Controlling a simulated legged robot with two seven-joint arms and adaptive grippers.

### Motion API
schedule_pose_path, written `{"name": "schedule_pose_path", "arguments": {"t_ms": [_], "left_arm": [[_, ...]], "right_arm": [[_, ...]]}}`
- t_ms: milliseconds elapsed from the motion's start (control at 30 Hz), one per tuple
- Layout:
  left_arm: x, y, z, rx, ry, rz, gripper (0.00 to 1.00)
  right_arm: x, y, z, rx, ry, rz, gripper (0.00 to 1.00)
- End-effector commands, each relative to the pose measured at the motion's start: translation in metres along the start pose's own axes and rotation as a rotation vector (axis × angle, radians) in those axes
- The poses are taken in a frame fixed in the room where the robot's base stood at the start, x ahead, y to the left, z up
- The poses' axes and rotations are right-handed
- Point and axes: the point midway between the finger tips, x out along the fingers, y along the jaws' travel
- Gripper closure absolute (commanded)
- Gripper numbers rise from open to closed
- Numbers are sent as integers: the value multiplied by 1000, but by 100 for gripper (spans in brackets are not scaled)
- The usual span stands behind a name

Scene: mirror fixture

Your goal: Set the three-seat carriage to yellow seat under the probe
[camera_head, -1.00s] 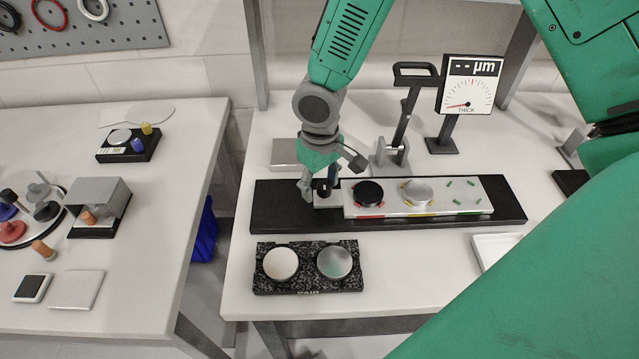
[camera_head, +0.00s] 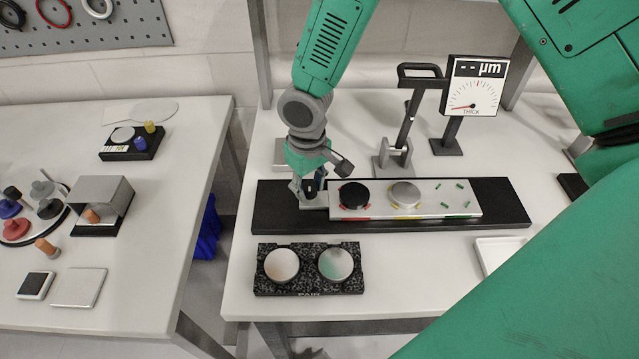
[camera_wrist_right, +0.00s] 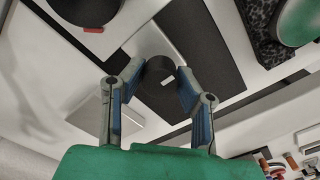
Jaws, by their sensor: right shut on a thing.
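The pale three-seat carriage (camera_head: 425,209) lies along a black rail base (camera_head: 507,205). Its red-marked seat bears a black disc (camera_head: 354,194), its yellow-marked seat a silver disc (camera_head: 405,193). The green-marked seat (camera_head: 456,198) shows only small green pins. My right gripper (camera_head: 309,193) is shut on the dark knob (camera_wrist_right: 160,72) at the carriage's left end; the wrist view shows a finger on each side. The gauge stand with its handled lever (camera_head: 408,120) is behind the carriage, near the yellow seat. The probe tip cannot be made out. My left gripper is not in view.
A dial display (camera_head: 474,88) marked µm stands behind the rail. A speckled block (camera_head: 310,287) with two round discs is in front. A white tray (camera_head: 490,252) is at the right front. A second table with several parts stands left, across a gap.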

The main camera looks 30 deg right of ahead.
Motion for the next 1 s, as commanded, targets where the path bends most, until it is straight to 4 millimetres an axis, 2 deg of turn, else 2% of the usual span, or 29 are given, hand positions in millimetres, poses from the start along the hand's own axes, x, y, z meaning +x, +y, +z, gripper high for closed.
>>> {"name": "schedule_pose_path", "arguments": {"t_ms": [233, 267, 300, 333, 700, 867, 1000], "left_arm": [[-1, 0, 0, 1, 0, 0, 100], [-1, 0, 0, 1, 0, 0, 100], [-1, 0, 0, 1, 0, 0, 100], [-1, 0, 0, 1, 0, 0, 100], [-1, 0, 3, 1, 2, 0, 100], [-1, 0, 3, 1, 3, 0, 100], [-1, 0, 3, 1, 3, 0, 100]], "right_arm": [[-5, 0, -4, 2, 12, 1, 100], [-5, 0, -5, 2, 12, 1, 69], [-5, 0, -5, 2, 13, 1, 55], [-5, 0, -5, 2, 12, 1, 52], [-6, 0, -4, 2, 5, 0, 52], [-30, 0, -3, 2, 8, -1, 52], [-61, 1, -4, 3, 10, -1, 52]]}}
